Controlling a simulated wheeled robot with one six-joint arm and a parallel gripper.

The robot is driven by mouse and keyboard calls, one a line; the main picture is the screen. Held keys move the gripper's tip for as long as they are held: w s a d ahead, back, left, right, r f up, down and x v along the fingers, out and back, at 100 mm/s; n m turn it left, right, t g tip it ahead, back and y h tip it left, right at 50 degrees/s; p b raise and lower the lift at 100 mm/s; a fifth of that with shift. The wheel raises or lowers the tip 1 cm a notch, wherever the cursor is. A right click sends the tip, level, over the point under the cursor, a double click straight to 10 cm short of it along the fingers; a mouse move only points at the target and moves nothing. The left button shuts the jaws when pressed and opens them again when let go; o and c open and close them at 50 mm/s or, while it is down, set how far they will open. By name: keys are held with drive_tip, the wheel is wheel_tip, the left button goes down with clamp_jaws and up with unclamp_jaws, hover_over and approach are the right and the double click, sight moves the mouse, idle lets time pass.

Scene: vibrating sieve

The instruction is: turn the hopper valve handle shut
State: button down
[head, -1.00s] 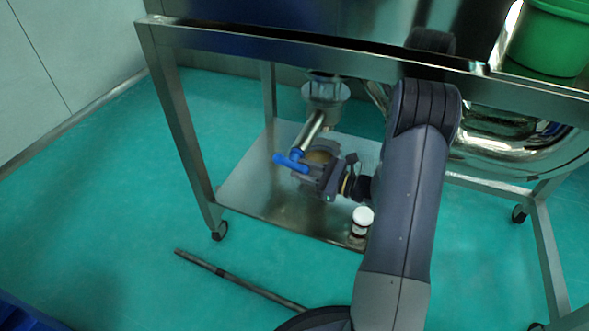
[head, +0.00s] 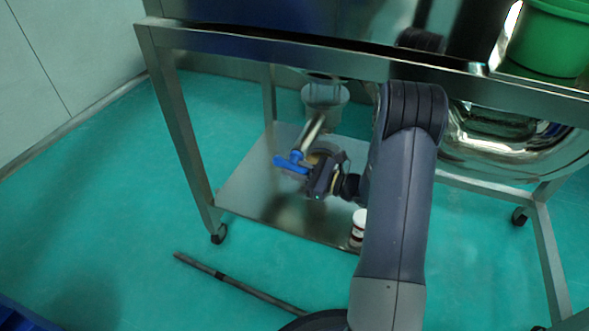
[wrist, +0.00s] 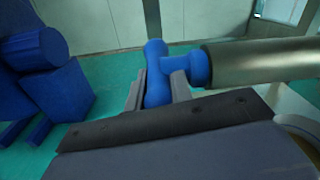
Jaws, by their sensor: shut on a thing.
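The blue valve handle (head: 289,162) sits at the lower end of a slanted steel pipe (head: 312,135) under the steel table. In the wrist view the blue handle (wrist: 157,68) is a T shape, with its stem joined to the pipe (wrist: 265,62) at the right. My gripper (head: 310,170) is at the right end of the handle in the head view. In the wrist view its two fingers (wrist: 158,92) are on either side of the near arm of the handle, shut on it. The fingers hide part of that arm.
A steel table frame (head: 180,130) with a lower shelf (head: 255,200) surrounds the pipe. A red and white bottle (head: 358,228) stands on the shelf, partly behind my arm. A dark bar (head: 240,285) lies on the floor. A green bucket (head: 550,40) is on top.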

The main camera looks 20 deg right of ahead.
drive_tip(key=shift+r+g+h+p, duration=0.4)
drive_tip(key=shift+g+h+p, duration=0.1)
drive_tip(key=shift+p, duration=0.7)
drive_tip(key=shift+g+h+p, duration=0.3)
drive_tip(key=shift+h+p, duration=0.1)
drive_tip(key=shift+p, duration=0.3)
drive_tip(key=shift+f+h, duration=0.2)
drive_tip(key=shift+h, duration=0.1)
drive_tip(key=c, duration=1.5)
unclamp_jaws()
drive_tip(key=shift+c, duration=0.2)
drive_tip(key=shift+s+d, duration=0.1)
